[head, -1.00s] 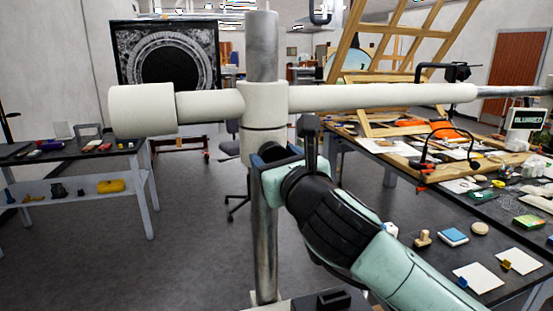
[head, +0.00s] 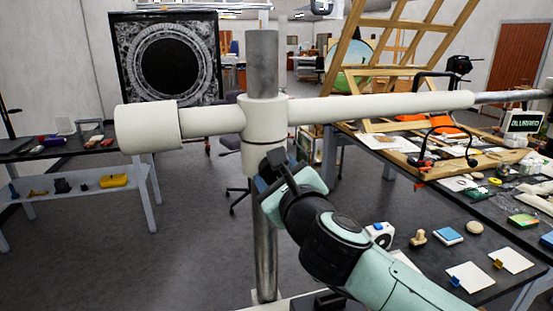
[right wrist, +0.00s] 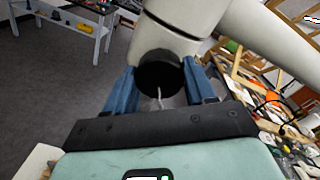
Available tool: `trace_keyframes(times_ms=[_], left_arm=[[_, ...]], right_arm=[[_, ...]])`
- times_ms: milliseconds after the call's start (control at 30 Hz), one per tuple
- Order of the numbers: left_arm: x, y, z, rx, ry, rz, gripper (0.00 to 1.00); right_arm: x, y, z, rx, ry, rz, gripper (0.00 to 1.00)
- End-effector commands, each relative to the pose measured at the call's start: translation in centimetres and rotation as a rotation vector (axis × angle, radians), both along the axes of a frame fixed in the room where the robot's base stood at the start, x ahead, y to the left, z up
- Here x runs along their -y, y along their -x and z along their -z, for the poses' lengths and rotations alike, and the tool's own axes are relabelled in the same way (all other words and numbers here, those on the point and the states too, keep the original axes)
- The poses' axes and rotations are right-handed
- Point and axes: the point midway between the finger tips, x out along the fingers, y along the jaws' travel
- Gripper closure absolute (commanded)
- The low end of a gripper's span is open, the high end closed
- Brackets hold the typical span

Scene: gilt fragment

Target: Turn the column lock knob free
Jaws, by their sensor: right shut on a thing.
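The column (head: 264,225) is an upright grey metal post carrying a white collar (head: 264,120) and a long white horizontal arm (head: 375,107). The lock knob is black and round and shows in the right wrist view (right wrist: 160,72), sticking out of the white collar (right wrist: 190,20). My right gripper (right wrist: 163,88) has one blue finger on each side of the knob and is shut on it. In the head view my right gripper (head: 272,172) is at the collar's lower front and hides the knob. My left gripper is not in view.
A dark worktable (head: 475,222) with papers, small blocks and tools stands at the right. A wooden easel frame (head: 400,70) rises behind it. A dark bench (head: 85,150) stands at the left. The floor (head: 150,260) left of the column is clear.

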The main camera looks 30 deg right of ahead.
Motion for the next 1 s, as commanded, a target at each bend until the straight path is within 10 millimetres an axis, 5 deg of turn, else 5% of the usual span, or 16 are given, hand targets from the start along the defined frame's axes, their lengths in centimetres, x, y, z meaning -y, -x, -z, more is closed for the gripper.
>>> trace_keyframes(times_ms=[500, 1000], left_arm=[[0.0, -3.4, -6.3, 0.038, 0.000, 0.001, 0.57], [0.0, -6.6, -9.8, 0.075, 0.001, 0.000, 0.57]], right_arm=[[-0.1, -0.1, -0.4, -0.113, 0.479, 0.000, 0.76], [-0.2, -0.1, -0.2, -0.200, 0.843, -0.001, 0.76]])
